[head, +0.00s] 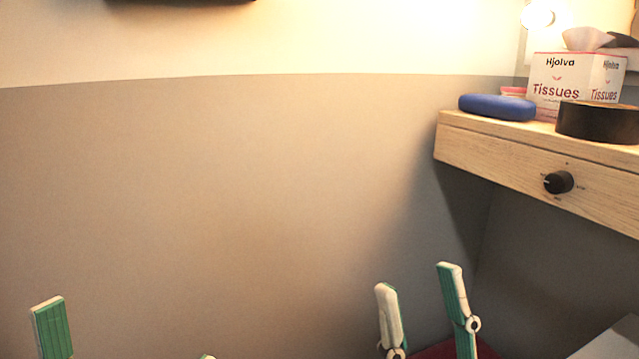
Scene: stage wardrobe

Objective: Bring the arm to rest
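My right gripper (418,284) is at the bottom of the head view, right of the middle. Its two green and pale fingers point up and stand apart, with nothing between them. My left gripper (128,327) is at the bottom left. One green finger shows there, and only the tip of the other shows at the lower edge, well apart from it. No object shows between them. The rest of both arms is out of view.
A wooden shelf (520,160) with a black knob (558,182) juts out at the right. On it are a tissue box (560,78), a blue rounded case (497,107) and a black round item (600,122). The wall (220,200) is bare. Something dark red (440,350) lies low behind my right gripper.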

